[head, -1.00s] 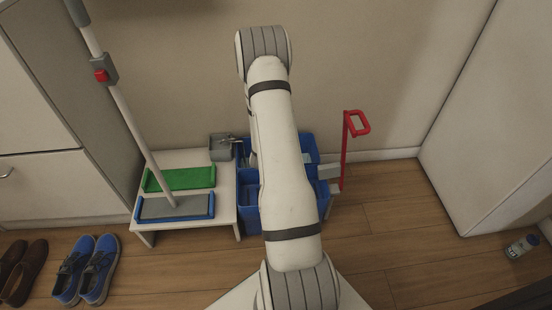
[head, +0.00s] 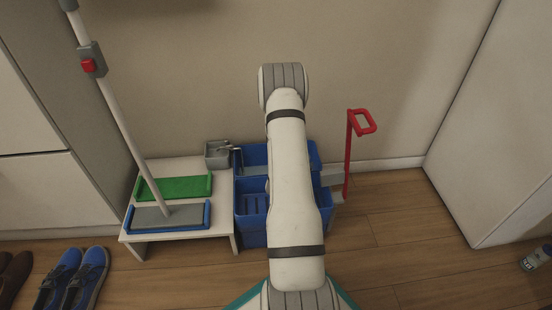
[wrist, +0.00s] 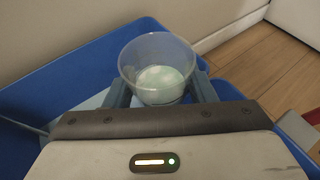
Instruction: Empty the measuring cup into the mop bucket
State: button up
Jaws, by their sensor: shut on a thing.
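The measuring cup (wrist: 150,58) is a clear round cup with pale greenish-white contents at its bottom. In the wrist view, my gripper (wrist: 160,88) is shut on it, one grey finger on each side. The cup looks about upright, its open mouth facing the camera. The blue mop bucket (wrist: 82,68) shows behind and left of the cup in the wrist view. In the head view the bucket (head: 245,226) stands on the floor by the wall, partly covered by my arm. My gripper and the cup are hidden behind the arm there.
Left of the bucket is a low white stand (head: 180,240) with a green pad (head: 182,187), a mop (head: 120,120) and a grey box (head: 216,154). A red handle (head: 350,160) rises at the bucket's right. Blue shoes (head: 72,280) stand left; floor at right is mostly clear.

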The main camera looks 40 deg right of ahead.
jog(key=shift+w, duration=0.1)
jog(key=shift+w+a+r+n+g+p, duration=0.2)
jog(key=shift+w+r+n+g+p, duration=0.2)
jog(key=shift+w+n+g, duration=0.15)
jog(key=shift+w+a+f+n+g+p, duration=0.1)
jog(key=shift+w+f+n+g+p, duration=0.3)
jog(key=shift+n+p, duration=0.35)
jog(key=shift+w+a+f+n+g+p, duration=0.1)
jog(key=shift+w+a+n+g+p, duration=0.05)
jog(key=shift+w+n+g+p, duration=0.45)
jog(key=shift+w+a+f+n+g+p, duration=0.1)
jog(key=shift+w+n+g+p, duration=0.25)
jog(key=shift+w+p, duration=0.45)
jog(key=shift+w+r+n+g+h+p, duration=0.1)
jog(key=shift+r+n+g+h+p, duration=0.3)
jog(key=shift+n+g+p, duration=0.3)
jog(key=shift+r+n+g+h+p, duration=0.3)
jog(key=shift+r+n+g+p, duration=0.35)
jog(key=shift+n+p, duration=0.25)
dwell(0.5)
